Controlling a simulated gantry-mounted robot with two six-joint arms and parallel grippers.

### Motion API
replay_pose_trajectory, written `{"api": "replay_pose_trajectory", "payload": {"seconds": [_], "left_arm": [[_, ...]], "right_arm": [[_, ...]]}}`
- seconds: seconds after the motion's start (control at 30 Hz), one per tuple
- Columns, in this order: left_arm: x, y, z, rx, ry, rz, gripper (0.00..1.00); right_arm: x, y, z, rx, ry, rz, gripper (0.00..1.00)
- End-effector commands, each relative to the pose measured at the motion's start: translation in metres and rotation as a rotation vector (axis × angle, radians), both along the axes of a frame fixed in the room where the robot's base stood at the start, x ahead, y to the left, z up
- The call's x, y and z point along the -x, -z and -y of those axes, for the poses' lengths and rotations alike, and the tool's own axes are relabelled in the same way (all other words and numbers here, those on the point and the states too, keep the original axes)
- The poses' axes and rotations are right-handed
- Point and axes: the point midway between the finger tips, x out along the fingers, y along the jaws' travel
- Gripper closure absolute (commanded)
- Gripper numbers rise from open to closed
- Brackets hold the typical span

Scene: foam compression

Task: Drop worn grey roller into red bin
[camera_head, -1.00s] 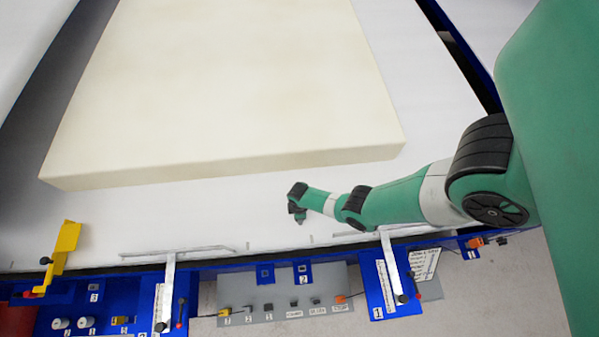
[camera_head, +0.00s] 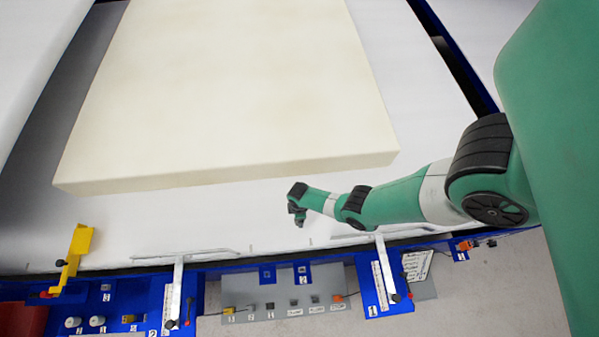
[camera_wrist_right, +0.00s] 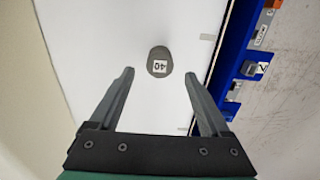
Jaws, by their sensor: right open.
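A short grey roller (camera_wrist_right: 158,70) with a white label reading "40" is on the white surface in the right wrist view. My right gripper (camera_wrist_right: 160,76) is open and empty, its fingertips on either side of the roller in the picture and apart from it. In the head view my right gripper (camera_head: 299,218) hangs over the white strip in front of the foam block; the roller cannot be made out there. A dark red box shape (camera_head: 20,322), perhaps the red bin, is cut off at the lower left corner. My left gripper is not in view.
A large cream foam block (camera_head: 235,90) lies on the white table (camera_head: 430,100). Metal clamp bars (camera_head: 178,290) and a yellow bracket (camera_head: 75,258) stand along the front edge. Two small pale cylinders (camera_head: 73,322) sit on the blue panel. A grey switch box (camera_head: 285,303) is at the front.

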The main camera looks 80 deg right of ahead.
Motion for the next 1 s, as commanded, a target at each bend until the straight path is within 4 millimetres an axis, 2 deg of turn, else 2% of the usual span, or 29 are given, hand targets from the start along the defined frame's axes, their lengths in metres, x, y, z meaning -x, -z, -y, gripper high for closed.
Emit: {"api": "replay_pose_trajectory", "payload": {"seconds": [0.03, 0.2, 0.33, 0.67, 0.77, 0.87, 0.97, 1.0], "left_arm": [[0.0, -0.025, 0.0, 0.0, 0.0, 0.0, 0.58], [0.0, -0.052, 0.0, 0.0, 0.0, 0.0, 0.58], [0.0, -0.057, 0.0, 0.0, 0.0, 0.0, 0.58], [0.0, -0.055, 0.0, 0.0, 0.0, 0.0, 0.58], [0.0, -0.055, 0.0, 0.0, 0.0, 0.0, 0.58], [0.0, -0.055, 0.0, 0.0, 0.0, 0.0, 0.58], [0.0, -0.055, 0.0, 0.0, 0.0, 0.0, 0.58], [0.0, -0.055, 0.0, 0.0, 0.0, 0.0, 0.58]], "right_arm": [[0.0, -0.025, 0.0, 0.0, 0.0, 0.0, 0.19], [0.0, -0.051, 0.0, 0.0, 0.0, 0.0, 0.19], [0.0, -0.057, 0.0, 0.0, 0.0, 0.0, 0.19], [0.0, -0.055, 0.0, 0.0, 0.0, 0.0, 0.19], [-0.007, -0.058, 0.002, 0.007, 0.001, 0.014, 0.19], [-0.044, -0.077, 0.014, 0.041, 0.004, 0.092, 0.19], [-0.116, -0.122, 0.031, 0.1, 0.017, 0.254, 0.19], [-0.151, -0.15, 0.037, 0.125, 0.024, 0.339, 0.19]]}}
